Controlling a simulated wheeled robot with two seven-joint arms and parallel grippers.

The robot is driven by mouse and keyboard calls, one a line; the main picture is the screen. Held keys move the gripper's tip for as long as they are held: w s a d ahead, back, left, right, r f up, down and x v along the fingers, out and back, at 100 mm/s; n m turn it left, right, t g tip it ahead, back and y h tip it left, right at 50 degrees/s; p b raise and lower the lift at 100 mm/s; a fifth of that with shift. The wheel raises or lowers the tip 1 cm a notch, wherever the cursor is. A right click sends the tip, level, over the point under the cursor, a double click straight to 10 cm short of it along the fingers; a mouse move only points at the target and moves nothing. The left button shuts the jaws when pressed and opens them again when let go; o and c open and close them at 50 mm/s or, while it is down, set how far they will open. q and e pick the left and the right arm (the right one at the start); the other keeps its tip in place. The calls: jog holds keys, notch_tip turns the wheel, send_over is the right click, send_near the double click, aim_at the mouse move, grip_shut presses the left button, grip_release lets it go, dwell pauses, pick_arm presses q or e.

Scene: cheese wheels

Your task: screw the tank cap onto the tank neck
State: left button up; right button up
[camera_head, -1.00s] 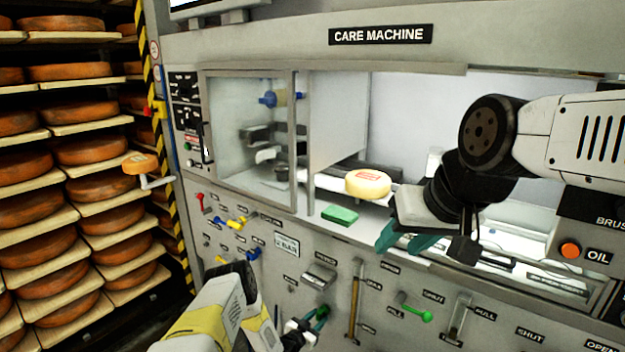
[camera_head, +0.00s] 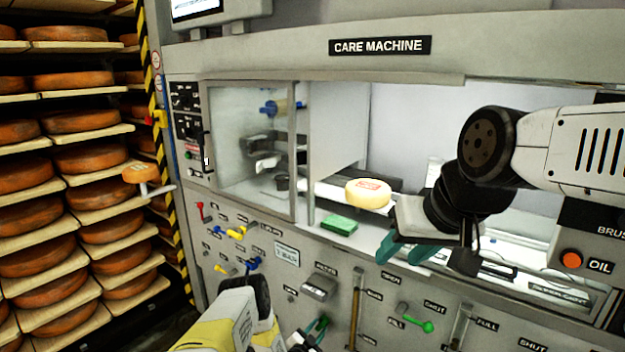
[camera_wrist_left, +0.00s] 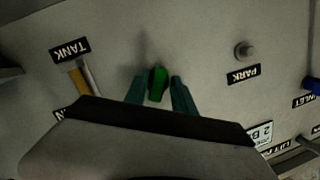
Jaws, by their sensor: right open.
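My left gripper (camera_head: 313,336) is low in front of the machine's panel. I cannot tell whether this green piece is the tank cap or a lever knob. The TANK label (camera_wrist_left: 70,48) and a gauge tube (camera_wrist_left: 85,80) are at left there. I cannot make out the tank neck for sure. My right gripper (camera_head: 404,252) is open and empty, in front of the machine's opening.
A pale cheese wheel (camera_head: 368,193) and a green block (camera_head: 339,224) are at the machine's opening. Several small levers, a grey block (camera_head: 319,288) and a green-knobbed lever (camera_head: 425,326) stick out of the panel. A grey peg (camera_wrist_left: 243,50) stands by the PARK label. Cheese shelves (camera_head: 80,190) fill the left.

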pick_arm(q)
jog(key=shift+d+r, duration=0.15)
jog(key=shift+d, duration=0.15)
jog(key=shift+s+a, duration=0.1)
jog(key=shift+s, duration=0.1)
jog(key=v, duration=0.7)
jog(key=shift+a, duration=0.35)
jog(key=shift+s, duration=0.1)
